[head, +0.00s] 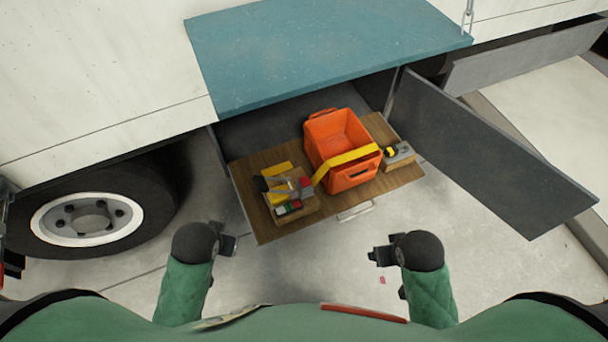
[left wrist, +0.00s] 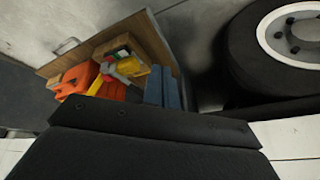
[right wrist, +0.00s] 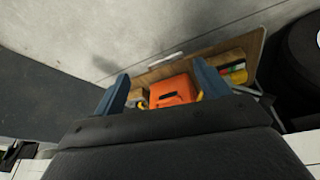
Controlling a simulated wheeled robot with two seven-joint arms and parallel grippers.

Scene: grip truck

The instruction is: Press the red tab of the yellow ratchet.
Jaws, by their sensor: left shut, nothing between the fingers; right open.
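The yellow ratchet (head: 279,189) appears to lie on a small wooden tray at the left of the pull-out wooden shelf, among other small items. A small red piece (head: 304,182), likely its red tab, shows at its right end. The left wrist view also shows the yellow body (left wrist: 128,65) and the red piece (left wrist: 106,67). My left gripper (head: 229,243) is shut and empty, in front of the shelf and apart from the ratchet. My right gripper (head: 378,256) is open and empty, in front of the shelf's right part, with its fingers apart in the right wrist view (right wrist: 160,72).
An orange crate (head: 358,178) with a yellow strap (head: 347,158) across it stands mid-shelf. A wooden block with a grey and yellow item (head: 395,152) sits right. The wooden shelf (head: 252,215) has a front handle. A grey door (head: 495,155) hangs open right; a wheel (head: 90,219) is left.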

